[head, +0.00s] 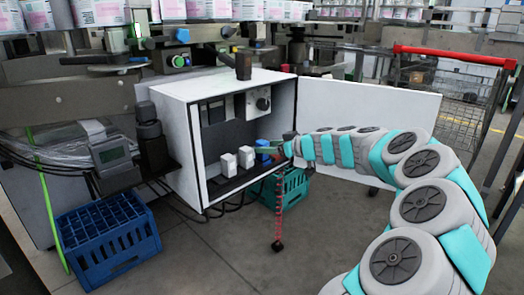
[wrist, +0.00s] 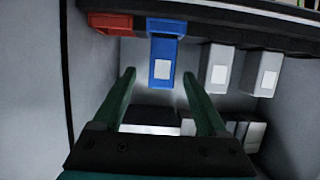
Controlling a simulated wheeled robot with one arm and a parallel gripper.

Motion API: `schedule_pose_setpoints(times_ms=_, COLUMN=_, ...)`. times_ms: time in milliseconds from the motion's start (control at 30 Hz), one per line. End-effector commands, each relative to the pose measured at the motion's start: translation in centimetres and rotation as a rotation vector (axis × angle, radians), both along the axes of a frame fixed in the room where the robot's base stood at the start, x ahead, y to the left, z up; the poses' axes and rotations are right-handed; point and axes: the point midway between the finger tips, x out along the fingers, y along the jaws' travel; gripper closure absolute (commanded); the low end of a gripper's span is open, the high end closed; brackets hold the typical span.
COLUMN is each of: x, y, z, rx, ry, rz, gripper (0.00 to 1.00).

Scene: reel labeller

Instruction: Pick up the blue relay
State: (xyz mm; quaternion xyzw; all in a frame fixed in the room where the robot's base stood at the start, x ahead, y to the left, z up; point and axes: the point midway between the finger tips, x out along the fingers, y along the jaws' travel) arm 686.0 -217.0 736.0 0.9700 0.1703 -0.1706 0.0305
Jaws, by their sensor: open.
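The blue relay (wrist: 163,55) sits in the row on the dark rail inside the cabinet, with a pale label on its face. It also shows in the head view (head: 263,146), partly hidden by my gripper. My gripper (wrist: 159,75) is open and empty. Its two green fingertips appear one to each side of the blue relay's labelled end. Whether they overlap it in depth, I cannot tell. In the head view my gripper (head: 283,143) reaches into the cabinet from the right, its jaws small and partly unclear.
Crates (head: 107,238) (head: 290,190) stand on the floor.

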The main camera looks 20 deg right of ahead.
Motion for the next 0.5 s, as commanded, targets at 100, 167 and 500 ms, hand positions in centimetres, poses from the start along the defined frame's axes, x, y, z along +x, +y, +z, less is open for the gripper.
schedule_pose_setpoints(times_ms=100, x=1.6, y=0.7, z=-0.6, rx=0.001, ry=0.004, rz=0.000, gripper=0.25)
schedule_pose_setpoints(times_ms=167, x=2.2, y=0.9, z=-0.9, rx=0.000, ry=0.003, rz=-0.002, gripper=0.25)
schedule_pose_setpoints(times_ms=500, x=2.8, y=1.2, z=-1.2, rx=0.001, ry=0.001, rz=0.000, gripper=0.25)
